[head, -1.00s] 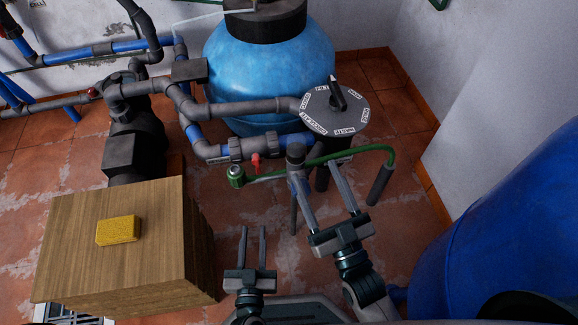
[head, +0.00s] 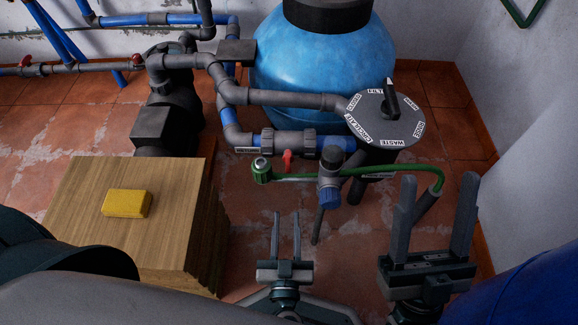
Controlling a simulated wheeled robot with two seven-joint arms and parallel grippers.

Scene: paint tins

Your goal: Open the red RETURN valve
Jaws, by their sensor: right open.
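A small red valve handle (head: 288,160) hangs below the blue-and-grey pipe with a grey union (head: 290,143), in front of the blue tank. A small white label (head: 247,150) sits left of it, too small to read. Another red handle (head: 25,61) is on the pipe at the far left. My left gripper (head: 286,215) is open and empty, fingers pointing forward, below and apart from the near red handle. My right gripper (head: 438,183) is open and empty at the right, its fingers overlapping the dark end of the green hose in the picture.
A green hose (head: 400,168) and a grey post with a blue knob (head: 330,197) stand in front of the valve pipe. A round multiport disc (head: 385,119) is behind. A wooden box (head: 120,235) carries a yellow sponge (head: 127,203). A blue barrel (head: 525,290) is at lower right.

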